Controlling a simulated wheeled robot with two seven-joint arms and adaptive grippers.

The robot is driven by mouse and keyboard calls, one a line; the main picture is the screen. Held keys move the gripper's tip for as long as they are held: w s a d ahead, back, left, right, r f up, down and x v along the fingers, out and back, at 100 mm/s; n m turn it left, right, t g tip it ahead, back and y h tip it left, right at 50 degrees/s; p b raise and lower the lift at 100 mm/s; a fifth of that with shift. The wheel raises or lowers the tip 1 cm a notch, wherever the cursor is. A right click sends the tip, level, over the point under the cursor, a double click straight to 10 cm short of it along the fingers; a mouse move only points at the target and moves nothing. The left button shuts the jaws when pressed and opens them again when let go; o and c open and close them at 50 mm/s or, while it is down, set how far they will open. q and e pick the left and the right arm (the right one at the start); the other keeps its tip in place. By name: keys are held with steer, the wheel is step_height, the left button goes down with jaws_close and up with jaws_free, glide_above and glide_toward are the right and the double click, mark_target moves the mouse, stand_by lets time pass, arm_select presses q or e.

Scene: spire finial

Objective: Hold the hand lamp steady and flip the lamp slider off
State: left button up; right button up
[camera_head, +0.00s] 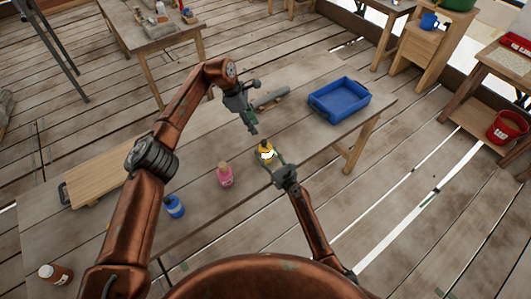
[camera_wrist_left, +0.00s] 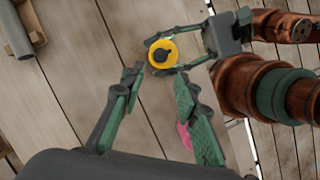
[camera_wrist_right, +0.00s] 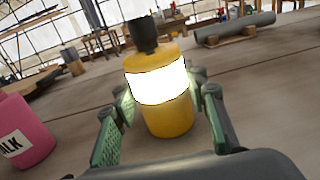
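The hand lamp (camera_head: 266,154) is a yellow cylinder with a glowing white band and a dark top, upright on the table. It also shows in the right wrist view (camera_wrist_right: 160,88) and, from above, in the left wrist view (camera_wrist_left: 162,54). My right gripper (camera_head: 272,166) has its fingers on both sides of the lamp, seemingly touching it, so it looks shut on the lamp. My left gripper (camera_head: 254,131) is above and behind the lamp, pointing down, with its fingers apart and empty (camera_wrist_left: 157,80). The slider cannot be made out clearly on the lamp's dark top.
A grey cylinder (camera_head: 270,98) lies behind. A blue tray (camera_head: 340,98) sits at right, and a wooden board (camera_head: 105,178) at left. Tabletop right of the lamp is clear.

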steer(key=c, duration=0.6)
arm_select(q)
steer(key=shift+d+f, duration=0.2)
steer(key=shift+f, duration=0.1)
steer(key=shift+c, duration=1.4)
arm_select(e)
steer(key=shift+c, duration=0.4)
arm_select(q)
steer(key=d+f+m+h, duration=0.1)
steer(key=d+f, duration=0.1)
steer(key=s+d+f+m+t+h, duration=0.1)
steer(key=d+f, duration=0.1)
steer(key=f, duration=0.1)
steer(key=d+f, duration=0.2)
steer(key=shift+s+d+f+m+t+h, duration=0.25)
steer(key=shift+s+d+m+t+h, duration=0.05)
steer(key=shift+d+m+h, duration=0.1)
jaws_close()
steer(key=s+d+f+m+t+h, duration=0.2)
steer(key=d+f, duration=0.1)
steer(key=d, duration=0.1)
steer(key=n+t+y, duration=0.1)
steer(key=t+y, duration=0.2)
steer(key=t, duration=1.1)
glide_toward(271, 148)
steer(key=a+r, duration=0.2)
steer(key=a, duration=0.4)
steer(key=shift+s+a+r, duration=0.3)
steer(key=shift+s, duration=0.1)
